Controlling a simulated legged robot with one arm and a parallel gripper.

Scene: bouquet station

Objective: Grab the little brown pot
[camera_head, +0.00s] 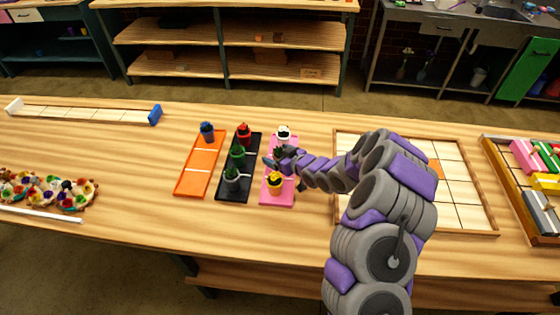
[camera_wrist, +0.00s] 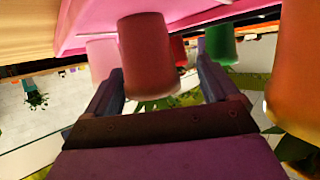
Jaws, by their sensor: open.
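The little brown pot (camera_wrist: 148,52) hangs upside down in the wrist view, brownish pink, with green leaves at its lower end. It stands on the pink tray (camera_wrist: 208,9). My gripper (camera_wrist: 160,72) is open, with one finger on each side of the pot; I cannot tell whether they touch it. In the head view my gripper (camera_head: 273,161) is at the middle of the pink tray (camera_head: 279,202), between a white pot (camera_head: 283,135) and a yellow pot (camera_head: 275,183). There the brown pot is mostly hidden by my gripper.
Close by are a black tray (camera_head: 234,193) with a red pot (camera_head: 244,133) and green items, and an orange tray (camera_head: 194,181) with a blue pot (camera_head: 207,134). The yellow pot is near my gripper in the wrist view (camera_wrist: 300,65). A tiled wooden frame (camera_head: 470,216) lies right.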

